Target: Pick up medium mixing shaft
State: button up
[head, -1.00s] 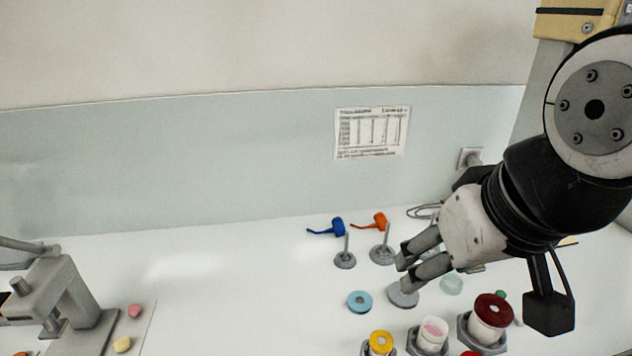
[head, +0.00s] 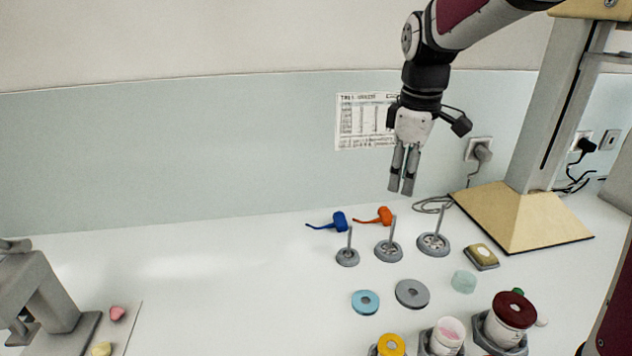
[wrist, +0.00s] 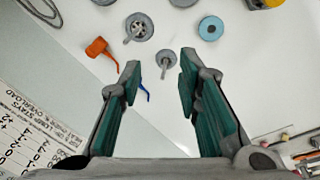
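Three mixing shafts, each an upright grey rod on a round base, stand in a row on the white table. The medium mixing shaft (head: 388,250) is in the middle. The small shaft (head: 347,257) is to its left and the large one (head: 433,244) to its right. My gripper (head: 401,189) is open and empty, pointing down above the row. In the wrist view my gripper (wrist: 160,62) has its fingers apart. The medium shaft (wrist: 138,27) shows beyond the fingertips at upper left, and the small shaft (wrist: 166,62) shows between them.
A blue tool (head: 330,222) and an orange tool (head: 376,216) lie behind the shafts. A blue ring (head: 365,302), a grey disc (head: 412,293) and several holders with containers are in front. A beige-based stand (head: 522,217) is at right. The table's left middle is clear.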

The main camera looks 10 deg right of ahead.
jog(key=w+d+f+n+g+b, duration=0.1)
jog(key=w+d+f+n+b, duration=0.2)
jog(key=w+f, duration=0.55)
jog(key=p, duration=0.2)
send_near(389, 250)
jog(key=shift+w+d+f+n, duration=0.15)
jog(key=shift+w+d+n, duration=0.15)
jog(key=shift+w+d, duration=0.2)
jog(key=shift+s+a+f+p, duration=0.1)
jog(key=shift+f+p, duration=0.05)
jog(key=shift+f, duration=1.15)
jog(key=shift+s+a+f+p, duration=0.1)
jog(key=shift+a+f+p, duration=0.05)
jog(key=shift+f, duration=1.2)
jog(key=shift+c, duration=0.6)
jog(key=shift+w, duration=0.1)
grip_shut()
